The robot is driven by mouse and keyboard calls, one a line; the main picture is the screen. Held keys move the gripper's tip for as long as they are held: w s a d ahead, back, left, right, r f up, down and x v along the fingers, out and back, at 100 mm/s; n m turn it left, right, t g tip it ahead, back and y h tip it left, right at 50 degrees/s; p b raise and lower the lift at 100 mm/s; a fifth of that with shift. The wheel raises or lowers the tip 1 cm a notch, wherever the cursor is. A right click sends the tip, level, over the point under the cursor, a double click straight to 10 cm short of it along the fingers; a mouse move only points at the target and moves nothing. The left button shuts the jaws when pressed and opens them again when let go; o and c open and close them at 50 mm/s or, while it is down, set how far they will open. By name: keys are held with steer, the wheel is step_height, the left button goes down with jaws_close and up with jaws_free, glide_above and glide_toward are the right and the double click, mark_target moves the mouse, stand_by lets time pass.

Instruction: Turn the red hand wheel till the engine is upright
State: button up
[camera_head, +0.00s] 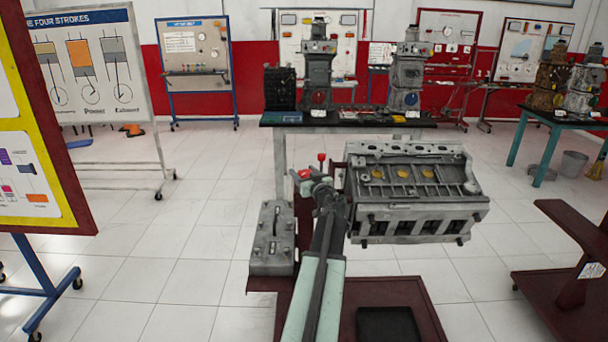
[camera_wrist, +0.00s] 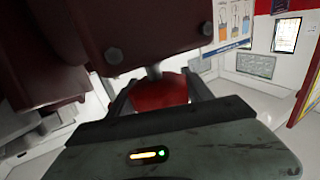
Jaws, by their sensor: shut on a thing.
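The grey engine block (camera_head: 412,188) is on a dark red stand, right of my arm in the head view. It leans, with several yellow round parts on its upper face and dark openings along its lower face. Small red parts of the hand wheel (camera_head: 321,157) show at the end of my arm, left of the engine. In the wrist view a red rounded part of the hand wheel (camera_wrist: 160,93) sits between my fingers. My gripper (camera_head: 312,178) is shut on it; its fingers also show in the wrist view (camera_wrist: 160,100). Most of the wheel is hidden.
Dark red stand parts (camera_wrist: 140,35) with bolts are close above my fingers. A grey block (camera_head: 271,240) stands left of my arm. A table (camera_head: 345,123) with engine models stands behind. A yellow-edged board (camera_head: 75,200) is at left; tiled floor between is clear.

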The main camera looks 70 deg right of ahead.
steer(key=shift+s+d+n+t+y, duration=0.1)
steer(key=shift+n+t+y, duration=0.3)
steer(key=shift+t+y, duration=0.15)
steer(key=o, duration=1.4)
steer(key=shift+y, duration=0.25)
steer(key=v, duration=0.8)
steer(key=shift+f, duration=0.1)
